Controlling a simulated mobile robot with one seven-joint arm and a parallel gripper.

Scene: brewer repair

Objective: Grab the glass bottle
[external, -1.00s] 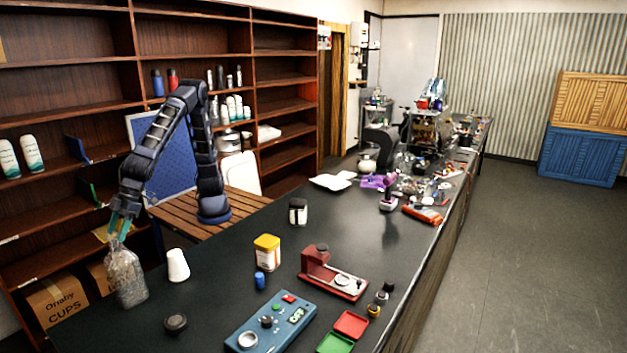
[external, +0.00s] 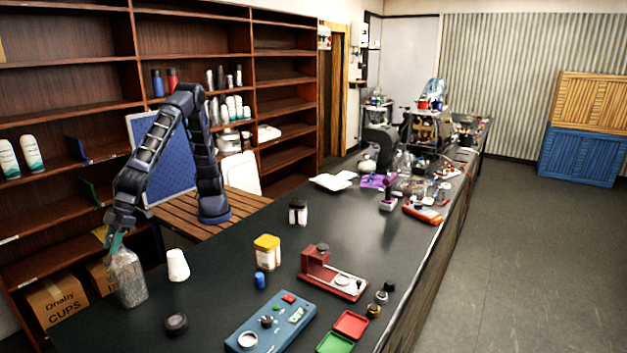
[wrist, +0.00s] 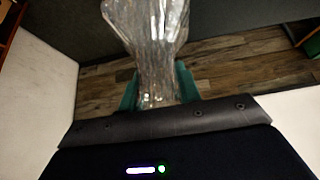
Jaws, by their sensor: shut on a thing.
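The clear glass bottle (external: 129,280) stands upright at the left end of the dark counter in the external view. My gripper (external: 115,243) comes down on it from above, with its teal fingers at the bottle's neck. In the wrist view the bottle (wrist: 148,40) fills the top middle, with its neck between the two teal fingers of my gripper (wrist: 158,90). The fingers are shut on the neck. The bottle's base looks to be at the counter surface; I cannot tell whether it touches.
A white cup (external: 178,265) stands just right of the bottle, and a black round knob (external: 176,323) lies in front. A yellow-lidded jar (external: 267,252), a red device (external: 333,275) and a blue control box (external: 270,322) are further right. Shelves (external: 60,130) rise behind.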

